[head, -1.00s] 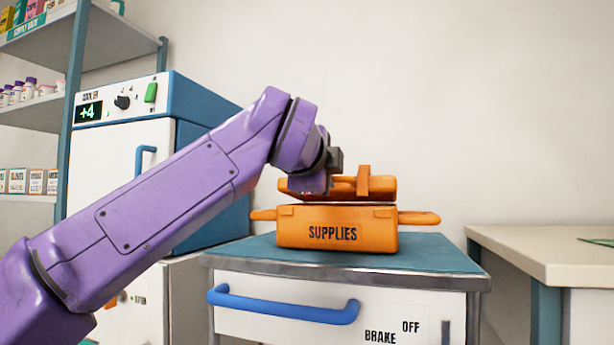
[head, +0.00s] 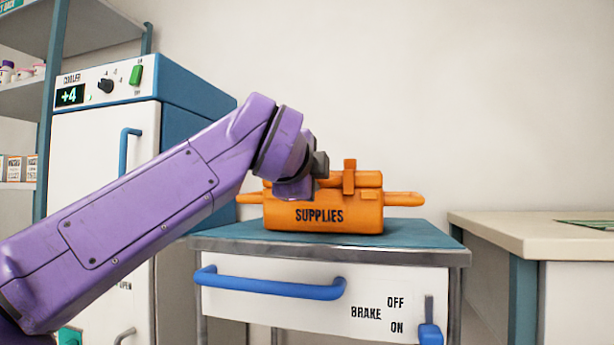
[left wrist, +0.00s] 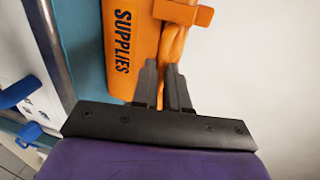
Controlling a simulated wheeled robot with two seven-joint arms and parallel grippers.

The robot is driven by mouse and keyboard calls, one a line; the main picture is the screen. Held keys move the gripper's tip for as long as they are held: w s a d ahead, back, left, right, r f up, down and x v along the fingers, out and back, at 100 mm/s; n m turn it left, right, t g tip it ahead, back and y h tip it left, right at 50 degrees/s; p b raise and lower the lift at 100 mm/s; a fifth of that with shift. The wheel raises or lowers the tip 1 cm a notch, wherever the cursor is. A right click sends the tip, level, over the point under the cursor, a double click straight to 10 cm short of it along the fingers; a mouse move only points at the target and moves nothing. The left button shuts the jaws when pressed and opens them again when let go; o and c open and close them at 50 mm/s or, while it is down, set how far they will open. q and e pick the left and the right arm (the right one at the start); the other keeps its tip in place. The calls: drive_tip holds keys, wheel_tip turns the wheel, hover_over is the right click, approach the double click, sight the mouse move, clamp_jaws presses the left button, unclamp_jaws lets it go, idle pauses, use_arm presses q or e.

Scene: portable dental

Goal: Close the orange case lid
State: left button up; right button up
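The orange case (head: 320,217), marked SUPPLIES, stands on the teal top of a cart. Its lid (head: 368,180) lies low and about level on the base, with no clear gap at the front right. An orange latch piece (head: 349,176) stands up at the lid's front. My left gripper (head: 300,187) is at the lid's left end and hides that part. In the left wrist view, the two dark fingers (left wrist: 163,84) point at the lid (left wrist: 174,45), with a narrow gap between them. I cannot tell whether they pinch it. My right gripper is not in view.
The cart (head: 415,235) has a drawer with a blue handle (head: 270,288). A white and blue cooler (head: 105,150) stands at the left, behind my left arm. A pale counter (head: 530,233) is at the right. The cart top right of the case is clear.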

use_arm(q)
drive_tip(key=o, duration=0.4)
drive_tip(key=shift+w+d+f, duration=0.2)
drive_tip(key=shift+w+f, duration=0.2)
drive_tip(key=shift+f, duration=0.3)
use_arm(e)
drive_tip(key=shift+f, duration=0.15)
use_arm(q)
drive_tip(key=shift+o, duration=0.2)
drive_tip(key=shift+r, duration=0.1)
drive_tip(key=shift+s+a+r, duration=0.1)
drive_tip(key=shift+s, duration=0.15)
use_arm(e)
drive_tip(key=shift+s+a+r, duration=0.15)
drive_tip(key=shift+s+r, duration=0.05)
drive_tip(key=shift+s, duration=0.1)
use_arm(q)
drive_tip(key=v, duration=1)
drive_tip(key=shift+a+r, duration=0.1)
drive_tip(key=shift+r, duration=0.05)
